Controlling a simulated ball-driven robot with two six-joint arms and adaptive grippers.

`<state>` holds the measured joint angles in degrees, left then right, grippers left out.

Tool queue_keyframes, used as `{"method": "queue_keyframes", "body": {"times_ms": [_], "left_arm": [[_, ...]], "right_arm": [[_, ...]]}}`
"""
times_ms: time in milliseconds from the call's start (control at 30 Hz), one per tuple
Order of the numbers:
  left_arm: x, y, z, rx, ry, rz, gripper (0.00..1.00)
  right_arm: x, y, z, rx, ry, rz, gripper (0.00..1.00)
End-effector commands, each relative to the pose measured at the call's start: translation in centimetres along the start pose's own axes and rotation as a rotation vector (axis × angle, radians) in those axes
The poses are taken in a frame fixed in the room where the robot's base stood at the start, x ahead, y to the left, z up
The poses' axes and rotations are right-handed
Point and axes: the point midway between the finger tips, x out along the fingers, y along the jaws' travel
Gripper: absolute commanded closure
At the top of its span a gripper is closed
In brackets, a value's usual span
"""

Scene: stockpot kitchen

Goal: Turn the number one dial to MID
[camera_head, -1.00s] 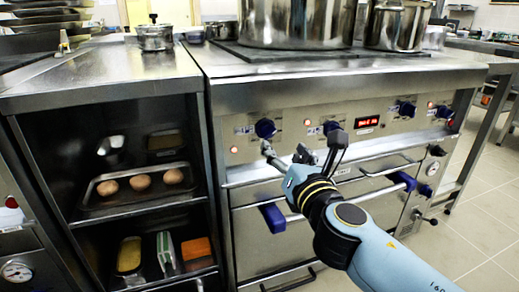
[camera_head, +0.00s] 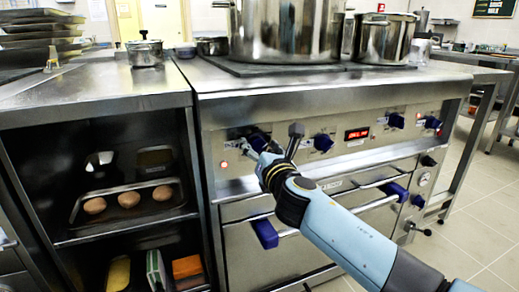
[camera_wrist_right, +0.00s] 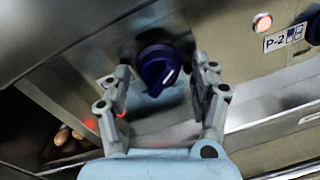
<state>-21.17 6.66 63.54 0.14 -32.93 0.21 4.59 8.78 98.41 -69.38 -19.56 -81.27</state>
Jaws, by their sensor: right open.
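The leftmost blue dial (camera_head: 257,140) on the stove's front panel is partly hidden by my right gripper (camera_head: 257,150) in the head view. In the right wrist view the same dial (camera_wrist_right: 158,68) shows a white pointer line on its face. My right gripper (camera_wrist_right: 162,72) is open, with one finger on each side of the dial. I cannot tell whether either finger touches it. The number one label and any MID mark cannot be read. My left gripper is not in view.
More blue dials, such as the second one (camera_head: 323,143), and a red display (camera_head: 357,134) line the panel. An oven handle with a blue end (camera_head: 265,233) sits below. A large pot (camera_head: 287,30) stands on the stovetop. A shelf with a tray (camera_head: 80,212) is at left.

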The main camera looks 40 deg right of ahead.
Motion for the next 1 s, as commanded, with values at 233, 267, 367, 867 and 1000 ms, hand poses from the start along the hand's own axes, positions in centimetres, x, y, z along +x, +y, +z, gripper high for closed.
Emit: {"method": "queue_keyframes", "body": {"times_ms": [233, 267, 367, 867, 1000], "left_arm": [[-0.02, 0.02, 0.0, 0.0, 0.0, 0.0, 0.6], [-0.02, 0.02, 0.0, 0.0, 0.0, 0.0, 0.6], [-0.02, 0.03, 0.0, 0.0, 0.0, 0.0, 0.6], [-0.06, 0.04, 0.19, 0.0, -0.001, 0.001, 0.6], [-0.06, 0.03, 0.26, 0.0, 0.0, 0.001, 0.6]], "right_arm": [[-0.02, 0.0, 0.01, 0.0, 0.0, 0.0, 0.49], [-0.02, 0.0, 0.01, 0.0, 0.0, 0.0, 0.53], [-0.03, 0.0, 0.0, 0.0, 0.0, 0.0, 0.66], [-0.04, 0.0, 0.0, 0.032, 0.002, -0.002, 0.94], [-0.03, 0.02, 0.02, 0.093, 0.006, -0.003, 0.94]]}}
